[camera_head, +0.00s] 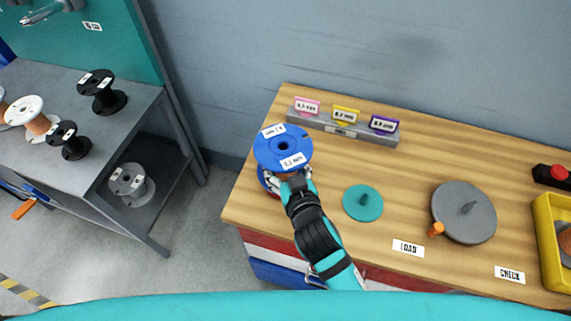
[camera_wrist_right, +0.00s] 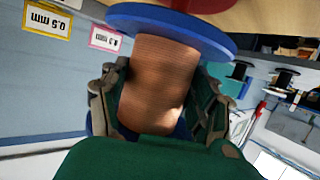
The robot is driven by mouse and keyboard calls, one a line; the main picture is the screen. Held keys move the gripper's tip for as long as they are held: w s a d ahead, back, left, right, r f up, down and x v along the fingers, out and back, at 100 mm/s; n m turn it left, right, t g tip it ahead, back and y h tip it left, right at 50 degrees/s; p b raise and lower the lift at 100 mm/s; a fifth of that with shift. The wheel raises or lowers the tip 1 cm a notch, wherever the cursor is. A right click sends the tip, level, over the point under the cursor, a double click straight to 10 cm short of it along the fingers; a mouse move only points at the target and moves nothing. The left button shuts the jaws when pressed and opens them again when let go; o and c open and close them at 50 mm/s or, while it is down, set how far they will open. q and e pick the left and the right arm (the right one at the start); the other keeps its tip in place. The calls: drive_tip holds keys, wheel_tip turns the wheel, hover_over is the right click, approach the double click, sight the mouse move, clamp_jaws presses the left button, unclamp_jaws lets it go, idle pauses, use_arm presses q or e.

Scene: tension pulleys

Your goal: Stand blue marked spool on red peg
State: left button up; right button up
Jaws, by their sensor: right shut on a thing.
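The blue spool (camera_head: 268,148) with white labels on its top flange is at the left end of the wooden bench. My right gripper (camera_head: 289,182) is shut on its copper-coloured winding, which shows between the two fingers in the right wrist view (camera_wrist_right: 158,85). The spool is upright. A red part (camera_wrist_right: 195,4) shows just beyond the spool's lower flange (camera_wrist_right: 175,25) in the upside-down wrist view, close to the wooden top. The peg itself is hidden, and I cannot tell whether the spool is seated on it. My left gripper is not in view.
A teal disc with a peg (camera_head: 362,203) and a grey disc with a peg (camera_head: 465,212) sit to the right. A rack with coloured tags (camera_head: 345,128) stands behind. A yellow bin (camera_head: 552,250) is at the far right. Several spools stand on the grey left table (camera_head: 60,92).

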drive_tip(key=shift+f, duration=0.1)
drive_tip(key=shift+f+b, duration=0.9)
drive_tip(key=shift+f, duration=0.4)
idle(0.5)
drive_tip(key=shift+f, duration=0.15)
drive_tip(key=shift+f+b, duration=0.3)
drive_tip(key=shift+f, duration=0.5)
drive_tip(key=shift+s+f, duration=0.1)
drive_tip(key=shift+f, duration=0.2)
idle(0.5)
drive_tip(key=o, duration=1.4)
drive_tip(key=shift+c, duration=0.2)
drive_tip(key=o, duration=0.4)
drive_tip(key=shift+r, duration=0.1)
